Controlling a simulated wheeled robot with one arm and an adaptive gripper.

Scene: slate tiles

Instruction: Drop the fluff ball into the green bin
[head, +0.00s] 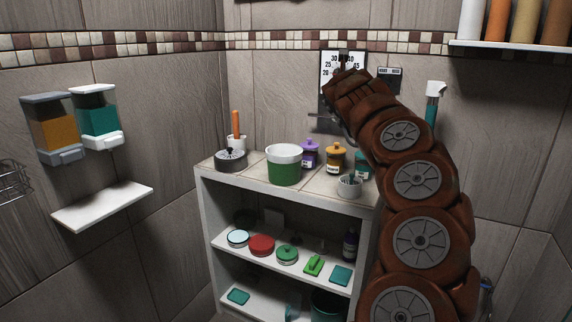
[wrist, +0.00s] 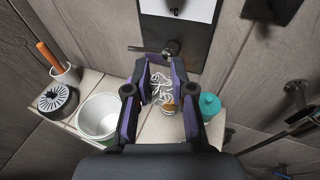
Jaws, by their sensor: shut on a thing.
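The fluff ball (wrist: 160,88) is a tangle of white stringy loops between my fingers in the wrist view. My gripper (wrist: 161,74) has dark fingers with purple sides and is shut on it, above the top of the shelf unit. In the head view my arm hides most of the gripper and I cannot make out the fluff ball. The green bin (head: 284,170), a green tub with a white rim, stands on the shelf top. It is left of my gripper in the wrist view (wrist: 98,117), apart from it, and its visible inside looks empty.
A black-topped round container (head: 230,160) and a cup with an orange handle (head: 236,138) stand left of the bin. Purple (head: 310,155) and amber (head: 336,159) jars and a small pot (head: 349,186) stand right of it.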

